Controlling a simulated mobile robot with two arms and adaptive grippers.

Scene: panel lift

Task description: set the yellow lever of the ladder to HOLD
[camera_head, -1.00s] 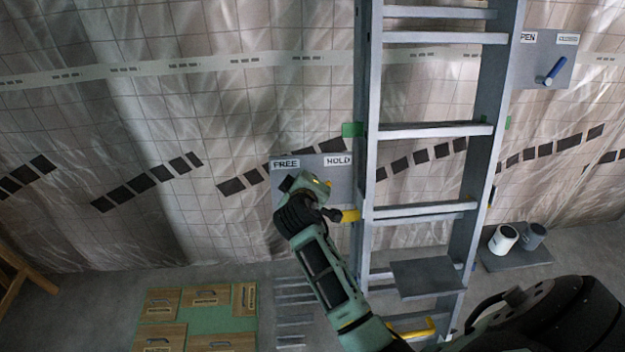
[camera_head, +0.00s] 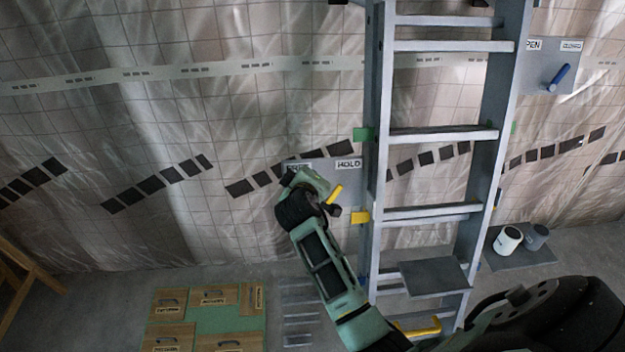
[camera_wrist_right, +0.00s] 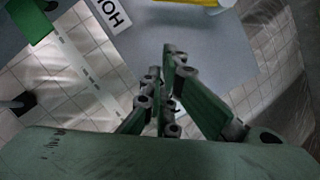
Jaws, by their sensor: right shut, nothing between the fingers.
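The yellow lever (camera_head: 335,193) sits on a grey panel (camera_head: 347,179) beside the ladder (camera_head: 374,180) in the head view. It tilts up and right, toward the HOLD label (camera_head: 348,164); its lower part is hidden. My right gripper (camera_head: 331,210) is shut and empty, close to the lever's lower part. I cannot tell whether they touch. In the right wrist view the shut fingers (camera_wrist_right: 168,55) stand before the panel. A yellow piece (camera_wrist_right: 205,3) is cut off at the top edge, apart from the fingertips. My wrist partly covers the FREE label (camera_head: 297,167). My left gripper is not in view.
A yellow block (camera_head: 360,217) and a green block (camera_head: 363,134) are on the ladder's left rail. A panel with a blue lever (camera_head: 559,77) is at upper right. Cups (camera_head: 508,239) stand right of the ladder. Wooden panels (camera_head: 220,298) lie at lower left.

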